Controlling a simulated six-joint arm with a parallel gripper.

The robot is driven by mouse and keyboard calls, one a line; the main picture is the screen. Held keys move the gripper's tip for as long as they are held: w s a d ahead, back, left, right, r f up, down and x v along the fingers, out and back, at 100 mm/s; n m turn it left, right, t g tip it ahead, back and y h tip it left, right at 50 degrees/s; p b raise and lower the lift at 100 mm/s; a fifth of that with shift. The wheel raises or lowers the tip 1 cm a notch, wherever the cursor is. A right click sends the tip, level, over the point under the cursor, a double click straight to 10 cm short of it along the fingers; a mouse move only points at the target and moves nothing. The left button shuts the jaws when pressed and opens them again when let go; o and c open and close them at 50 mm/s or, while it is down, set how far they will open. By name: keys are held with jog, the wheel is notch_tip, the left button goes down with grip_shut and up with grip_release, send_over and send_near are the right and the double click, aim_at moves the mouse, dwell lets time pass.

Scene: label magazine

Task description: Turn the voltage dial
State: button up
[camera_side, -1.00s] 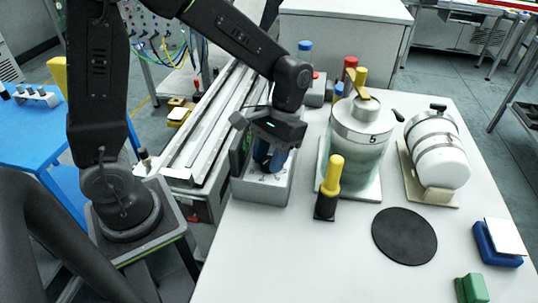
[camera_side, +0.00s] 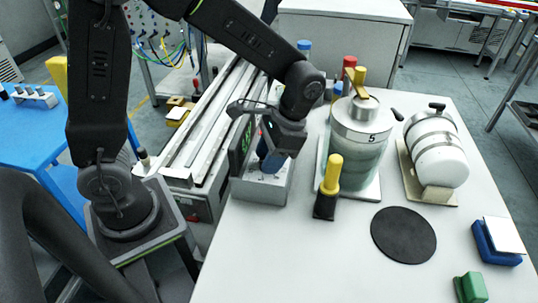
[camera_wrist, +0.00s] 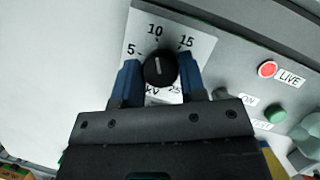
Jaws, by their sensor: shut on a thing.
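The voltage dial (camera_wrist: 160,68) is a round black knob with a white pointer line. It sits on a white scale plate (camera_wrist: 197,45) marked 5, 10, 15, 25 and kV. In the wrist view the pointer is near the 10. My gripper (camera_wrist: 160,80) has its blue fingers on both sides of the knob and is shut on it. In the side view my gripper (camera_side: 270,160) is over the grey control box (camera_side: 262,190), and the dial is hidden behind the fingers.
A red LIVE lamp (camera_wrist: 267,69) and a green button (camera_wrist: 276,110) are right of the dial. A yellow-handled tool (camera_side: 331,175), a large jar marked 5 (camera_side: 357,150) and a white cylinder (camera_side: 437,150) stand to the right. A black disc (camera_side: 404,235) lies in front.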

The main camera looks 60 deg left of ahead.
dwell(0.3)
jog(key=o, duration=0.9)
jog(key=shift+o, duration=0.2)
jog(key=shift+r, duration=0.1)
jog(key=v, duration=1.3)
jog(key=shift+w+r, duration=0.2)
jog(key=shift+r, duration=0.1)
jog(key=r+n+t+h, duration=0.1)
jog(key=r+n+t, duration=0.1)
jog(key=t, duration=0.2)
send_over(257, 166)
jog(key=s+a+f+n+t, duration=0.1)
jog(key=s+a+f+t, duration=0.1)
jog(key=s+t, duration=0.3)
jog(key=shift+s+a+f+n+t, duration=0.3)
jog(key=shift+s+f+t, duration=0.1)
jog(key=shift+s, duration=0.55)
